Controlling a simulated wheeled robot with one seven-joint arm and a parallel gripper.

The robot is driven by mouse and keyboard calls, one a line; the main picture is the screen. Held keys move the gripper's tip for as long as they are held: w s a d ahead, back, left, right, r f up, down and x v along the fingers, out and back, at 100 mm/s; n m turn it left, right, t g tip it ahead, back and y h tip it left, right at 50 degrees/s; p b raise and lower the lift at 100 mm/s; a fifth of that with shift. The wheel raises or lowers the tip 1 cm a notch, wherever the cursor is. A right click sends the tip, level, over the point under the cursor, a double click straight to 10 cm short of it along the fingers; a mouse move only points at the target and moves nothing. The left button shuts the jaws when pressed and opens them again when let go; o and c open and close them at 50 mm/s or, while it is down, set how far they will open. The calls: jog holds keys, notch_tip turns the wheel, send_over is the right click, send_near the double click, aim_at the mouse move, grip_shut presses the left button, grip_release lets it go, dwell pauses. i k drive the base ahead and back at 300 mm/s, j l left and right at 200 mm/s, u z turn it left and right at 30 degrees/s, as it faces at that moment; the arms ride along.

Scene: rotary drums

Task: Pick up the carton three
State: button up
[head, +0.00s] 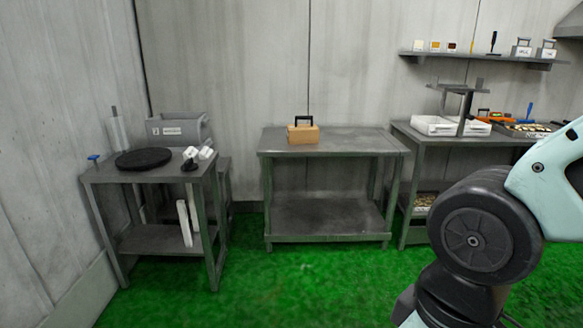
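One small brown carton (303,134) with a black handle on top stands on the middle metal table (345,145), left of the centre of its top. I cannot read any number on it, so I cannot tell whether it is carton three. My arm shows at the right edge, well apart from the carton. My gripper is out of the frame.
A left table (110,176) holds a black round disc (144,158), and a grey bin (178,130) stands behind it. A right bench (412,134) holds white trays (436,125) and tools. A wall shelf (480,57) carries small items. Green floor (260,275) in front is clear.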

aim_at(296, 134)
jog(key=i, duration=1.95)
jog(key=i+z, duration=0.15)
jog(key=i, duration=1.8)
jog(key=i+l+u, duration=0.1)
jog(key=i, duration=0.2)
jog(key=i+l+u, duration=0.1)
jog(key=i+l, duration=0.05)
jog(key=i, duration=0.1)
